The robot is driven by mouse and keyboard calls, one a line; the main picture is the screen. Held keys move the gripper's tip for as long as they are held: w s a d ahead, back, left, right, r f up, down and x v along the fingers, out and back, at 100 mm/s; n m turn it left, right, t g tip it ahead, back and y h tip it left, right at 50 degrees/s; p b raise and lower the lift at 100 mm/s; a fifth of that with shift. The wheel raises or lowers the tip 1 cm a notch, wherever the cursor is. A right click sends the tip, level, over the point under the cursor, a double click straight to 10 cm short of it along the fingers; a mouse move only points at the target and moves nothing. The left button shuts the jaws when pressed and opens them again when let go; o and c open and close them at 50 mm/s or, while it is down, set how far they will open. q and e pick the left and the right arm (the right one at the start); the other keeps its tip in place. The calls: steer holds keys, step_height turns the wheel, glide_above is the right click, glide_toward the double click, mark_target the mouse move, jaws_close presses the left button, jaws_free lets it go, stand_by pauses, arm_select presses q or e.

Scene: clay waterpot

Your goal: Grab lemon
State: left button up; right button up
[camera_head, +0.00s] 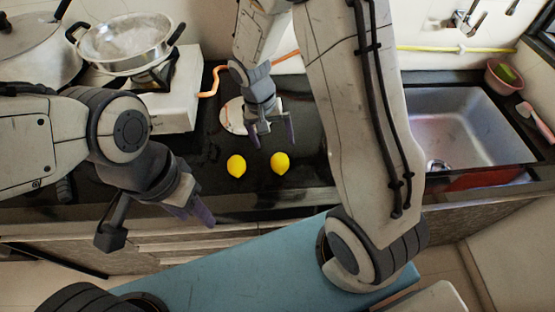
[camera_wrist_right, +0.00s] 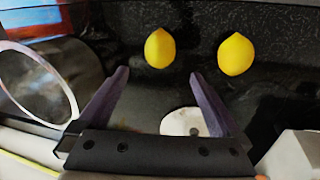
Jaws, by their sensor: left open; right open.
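Two yellow lemons lie apart on the black counter: a left lemon (camera_head: 236,166) and a right lemon (camera_head: 280,162). My right gripper (camera_head: 272,137) is open and empty, just behind the right lemon, with fingers pointing down. In the right wrist view that lemon (camera_wrist_right: 159,48) shows just beyond the gap between the open fingers (camera_wrist_right: 160,75), and the other lemon (camera_wrist_right: 236,54) lies off to the right. My left gripper (camera_head: 158,226) is open and empty at the counter's front edge, left of and nearer than both lemons.
A white round disc (camera_head: 231,117) lies behind the lemons. A steel pot (camera_head: 125,43) stands on a white stove (camera_head: 178,98) at back left. A sink (camera_head: 465,125) is at the right, with a reddish bowl (camera_head: 503,77) behind it. The counter around the lemons is clear.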

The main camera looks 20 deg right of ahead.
mark_target(278, 159)
steer(key=f, duration=0.3)
steer(key=shift+s, duration=0.2)
steer(key=f, duration=0.1)
steer(key=s+f, duration=0.1)
steer(key=d+f, duration=0.1)
steer(key=f, duration=0.1)
steer(key=shift+s+f, duration=0.1)
steer(key=shift+s, duration=0.1)
steer(key=shift+f, duration=0.55)
steer(key=c, duration=1.5)
steer(key=shift+r, duration=0.15)
